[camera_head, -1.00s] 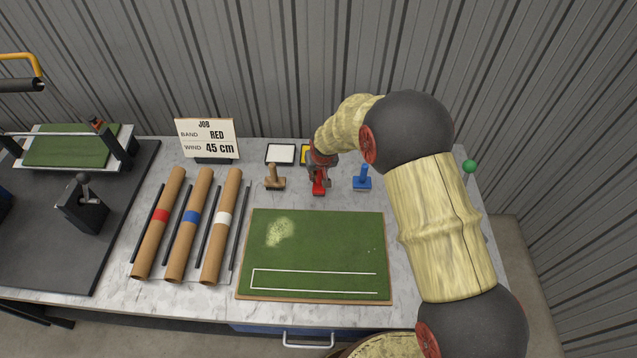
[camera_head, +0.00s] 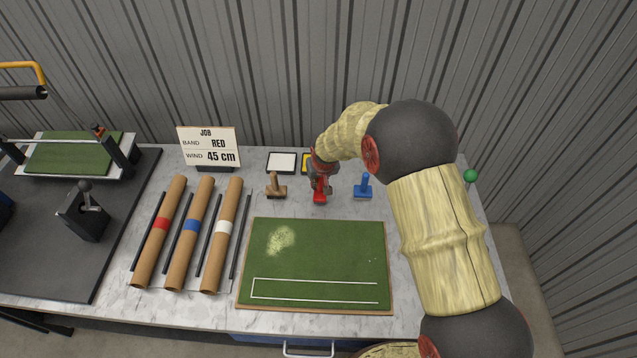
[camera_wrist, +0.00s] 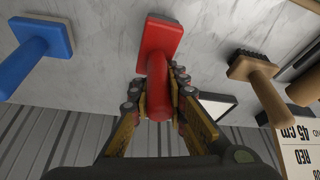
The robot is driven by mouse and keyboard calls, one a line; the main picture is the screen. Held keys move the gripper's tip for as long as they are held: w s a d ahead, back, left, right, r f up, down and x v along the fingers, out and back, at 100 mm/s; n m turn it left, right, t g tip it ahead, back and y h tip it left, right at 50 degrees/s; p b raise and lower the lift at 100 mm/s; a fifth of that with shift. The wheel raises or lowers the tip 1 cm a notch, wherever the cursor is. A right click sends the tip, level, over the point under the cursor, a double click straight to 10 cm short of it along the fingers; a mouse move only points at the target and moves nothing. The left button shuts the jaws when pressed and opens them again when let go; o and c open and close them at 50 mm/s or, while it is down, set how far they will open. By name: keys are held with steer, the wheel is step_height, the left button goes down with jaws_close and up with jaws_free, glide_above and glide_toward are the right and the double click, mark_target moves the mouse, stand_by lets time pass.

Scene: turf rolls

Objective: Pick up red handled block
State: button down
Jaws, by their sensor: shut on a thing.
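The red handled block (camera_head: 320,196) is at the back of the table, between a brown handled block (camera_head: 275,187) and a blue handled block (camera_head: 363,186). In the wrist view the red handled block (camera_wrist: 160,60) has a flat rectangular base and a thick upright handle. My gripper (camera_wrist: 160,100) is shut on the red handle, with a finger on each side. In the head view my gripper (camera_head: 322,176) covers the upper part of the handle. I cannot tell whether the base touches the table.
A green turf board (camera_head: 315,265) lies in front. Several tubes (camera_head: 190,226) with coloured bands lie at left, beside dark rods. A job sign (camera_head: 209,147) reads red, 45 cm. A white-faced pad (camera_head: 281,162) lies behind the blocks. The grey wall is close behind.

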mark_target(319, 181)
steer(key=v, duration=0.3)
steer(key=s+v, duration=0.1)
steer(key=v, duration=0.2)
steer(key=p+v, duration=0.1)
steer(key=v, duration=0.3)
steer(key=shift+s+f, duration=0.15)
steer(key=shift+f, duration=0.15)
steer(key=s+d+r, duration=0.1)
steer(key=s+r, duration=0.2)
steer(key=s, duration=0.5)
steer(key=shift+s+d+r+p, duration=0.2)
steer(key=shift+s+r+p, duration=0.05)
steer(key=shift+s+p, duration=0.15)
steer(key=c, duration=2.3)
jaws_free()
steer(key=shift+c, duration=0.2)
jaws_close()
steer(key=shift+d, duration=0.1)
